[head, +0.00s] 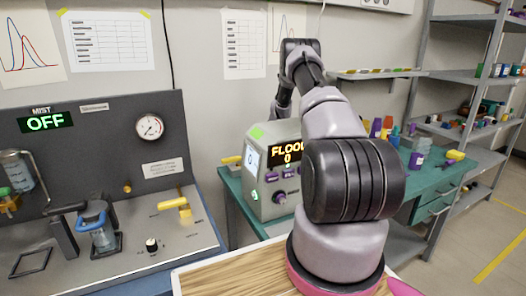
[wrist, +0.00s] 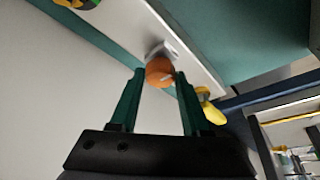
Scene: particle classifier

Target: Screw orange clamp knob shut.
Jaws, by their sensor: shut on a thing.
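The orange clamp knob (wrist: 159,71) shows in the wrist view, on a small grey mount at the edge of a pale panel. My gripper (wrist: 158,76) has its two green fingers on either side of the knob and is shut on it. A small light mark shows on the knob's face. In the head view my arm covers the middle, and the knob and my gripper's fingers are hidden there.
A grey box with a FLOOD display (head: 272,170) stands on a green bench (head: 232,200). A panel with a MIST OFF display (head: 45,122) and a dial is at left. A yellow thing (wrist: 210,105) lies close right of my gripper in the wrist view. Shelves (head: 470,75) stand at right.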

